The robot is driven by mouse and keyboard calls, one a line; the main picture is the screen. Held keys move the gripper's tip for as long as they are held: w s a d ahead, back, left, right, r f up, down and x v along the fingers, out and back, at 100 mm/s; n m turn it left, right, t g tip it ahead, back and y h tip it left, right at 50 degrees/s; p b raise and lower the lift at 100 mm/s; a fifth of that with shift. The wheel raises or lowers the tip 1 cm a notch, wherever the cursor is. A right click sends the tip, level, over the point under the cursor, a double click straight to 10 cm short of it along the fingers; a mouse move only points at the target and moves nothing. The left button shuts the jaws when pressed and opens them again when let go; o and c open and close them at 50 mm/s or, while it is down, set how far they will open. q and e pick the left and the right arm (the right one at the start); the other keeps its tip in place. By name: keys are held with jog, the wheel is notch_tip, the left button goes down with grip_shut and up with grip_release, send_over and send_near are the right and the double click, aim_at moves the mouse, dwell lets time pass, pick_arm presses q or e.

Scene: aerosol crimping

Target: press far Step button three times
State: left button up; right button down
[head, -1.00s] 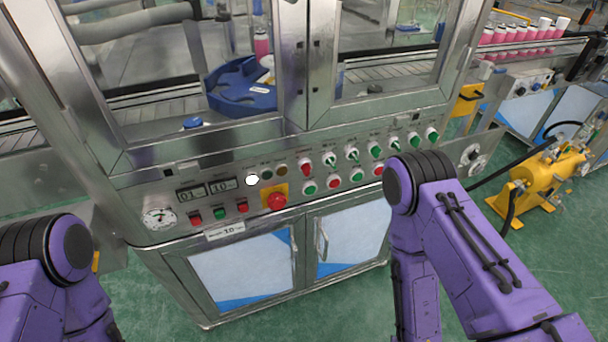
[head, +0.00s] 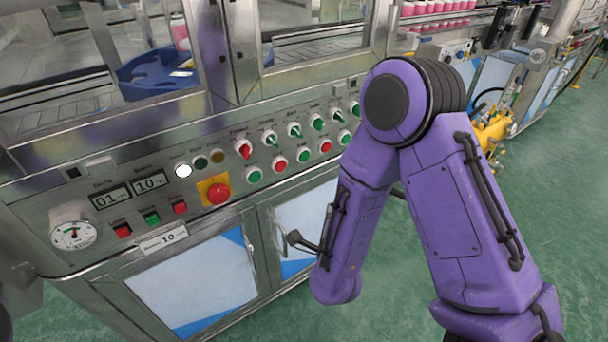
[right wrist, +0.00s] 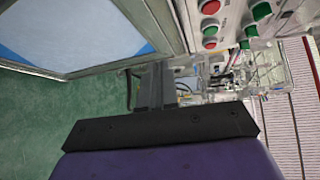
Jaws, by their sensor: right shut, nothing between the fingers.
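I cannot tell which one is the far Step button. My right gripper (right wrist: 155,85) is shut and empty in the right wrist view, with a red button (right wrist: 210,7) and a green button (right wrist: 262,12) above and right of it, apart from the fingertips. My left gripper is out of view.
A red emergency stop (head: 218,193) on a yellow plate and a pressure gauge (head: 74,235) sit further left. Cabinet doors (head: 195,285) lie below the panel. A yellow machine (head: 493,130) stands on the right. Green floor (head: 560,190) is open there.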

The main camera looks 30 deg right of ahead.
aim_at(304, 156)
pick_arm(q)
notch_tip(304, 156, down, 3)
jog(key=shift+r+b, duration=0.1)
jog(key=shift+b, duration=0.6)
pick_arm(e)
notch_tip(304, 156, up, 7)
jog(key=w+m+t+h, duration=0.1)
jog(key=m+h, duration=0.2)
jog(key=m, duration=0.5)
jog(key=shift+d, duration=0.4)
jog(key=shift+w+f, duration=0.1)
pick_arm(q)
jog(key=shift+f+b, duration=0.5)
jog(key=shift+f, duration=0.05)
pick_arm(e)
jog(key=w, duration=0.8)
jog(key=shift+w+a, duration=0.35)
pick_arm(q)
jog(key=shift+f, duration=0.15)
pick_arm(e)
jog(key=shift+w, duration=0.4)
